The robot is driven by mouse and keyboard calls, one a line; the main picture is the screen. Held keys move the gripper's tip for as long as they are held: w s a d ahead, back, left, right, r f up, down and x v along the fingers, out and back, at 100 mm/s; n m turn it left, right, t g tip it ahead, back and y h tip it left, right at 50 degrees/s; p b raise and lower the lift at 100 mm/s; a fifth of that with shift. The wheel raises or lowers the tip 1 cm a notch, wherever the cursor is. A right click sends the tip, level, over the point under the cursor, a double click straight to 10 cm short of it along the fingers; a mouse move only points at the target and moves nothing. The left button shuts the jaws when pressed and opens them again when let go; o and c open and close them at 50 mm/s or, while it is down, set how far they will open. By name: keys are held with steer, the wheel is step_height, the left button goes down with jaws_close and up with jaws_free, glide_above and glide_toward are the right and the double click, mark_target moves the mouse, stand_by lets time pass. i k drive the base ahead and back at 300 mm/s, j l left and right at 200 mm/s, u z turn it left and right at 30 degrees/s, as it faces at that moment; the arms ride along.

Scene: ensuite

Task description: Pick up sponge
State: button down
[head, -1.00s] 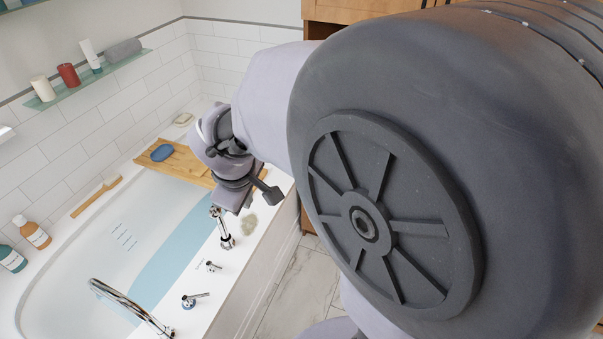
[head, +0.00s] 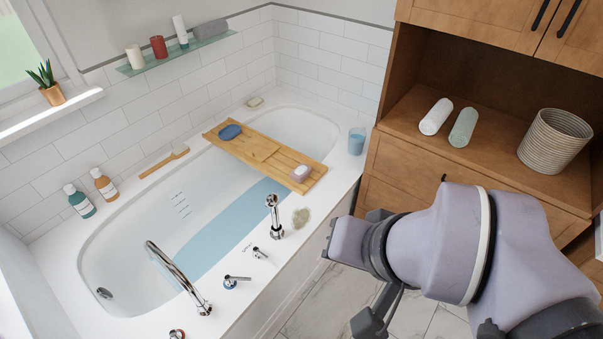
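A rough beige sponge (head: 301,217) lies on the white near rim of the bathtub, just right of the upright chrome hand shower. A smooth blue oval (head: 229,131), which could be a sponge or a soap, lies on the left end of the wooden bath tray (head: 285,156). My gripper (head: 369,321) is at the lower middle right, outside the tub, to the right of and apart from the beige sponge. One dark finger shows clearly. I cannot tell how far apart the fingers are. I see nothing held in it.
A blue glass (head: 356,141) stands on the tub corner. The chrome spout (head: 180,280), hand shower (head: 273,216) and tap handles (head: 235,281) rise from the near rim. A wooden cabinet (head: 480,110) stands at the right.

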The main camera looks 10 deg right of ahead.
mark_target(299, 175)
steer(key=i+l, duration=0.15)
steer(key=i, duration=0.4)
steer(key=i+l, duration=0.2)
steer(key=i, duration=0.35)
steer(key=i+l, duration=0.15)
steer(key=i, duration=0.35)
